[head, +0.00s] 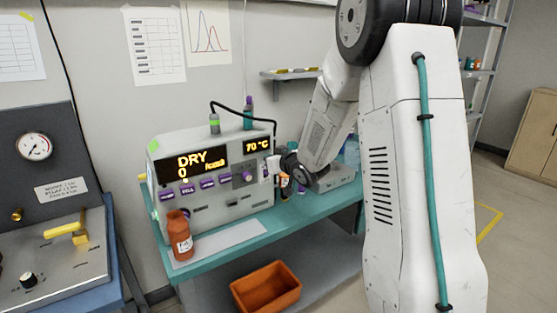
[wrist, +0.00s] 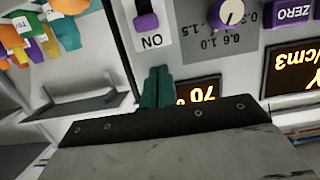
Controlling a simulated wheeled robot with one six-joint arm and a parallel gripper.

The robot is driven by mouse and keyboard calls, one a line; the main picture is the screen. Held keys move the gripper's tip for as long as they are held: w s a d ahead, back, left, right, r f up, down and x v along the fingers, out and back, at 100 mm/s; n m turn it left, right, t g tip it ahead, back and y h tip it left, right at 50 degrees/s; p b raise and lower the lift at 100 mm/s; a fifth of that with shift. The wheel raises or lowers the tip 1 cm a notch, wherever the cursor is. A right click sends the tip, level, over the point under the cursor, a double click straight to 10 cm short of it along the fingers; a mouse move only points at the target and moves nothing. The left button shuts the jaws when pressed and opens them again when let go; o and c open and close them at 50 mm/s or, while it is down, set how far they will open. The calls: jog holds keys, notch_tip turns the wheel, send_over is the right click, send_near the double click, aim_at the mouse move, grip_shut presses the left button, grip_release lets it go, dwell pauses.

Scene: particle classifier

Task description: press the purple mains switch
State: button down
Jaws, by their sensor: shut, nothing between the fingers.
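The purple mains switch (wrist: 146,22) sits on a white plate marked ON in the wrist view, on the front of the grey classifier (head: 160,172). It lies beside a purple-and-white knob (wrist: 230,12). My gripper (wrist: 156,72) is shut and empty, its teal fingertips together. In that picture they are just below the ON plate, beside the 70 °C display (wrist: 198,92). I cannot tell the gap between fingertips and panel. In the head view my gripper is at the right end of the classifier front, where the switch is not clear.
A brown bottle (head: 180,238) stands at the front left of the teal bench (head: 230,243). Several coloured small bottles (wrist: 40,35) stand beside the classifier. A gauge panel (head: 35,146) is at the left.

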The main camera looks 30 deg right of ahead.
jog(key=shift+s+f, duration=0.15)
jog(key=shift+f, duration=1.55)
jog(key=shift+f, duration=1.4)
jog(key=s+r, duration=0.6)
jog(key=s, duration=0.3)
jog(key=shift+s+r, duration=0.3)
jog(key=shift+s, duration=0.05)
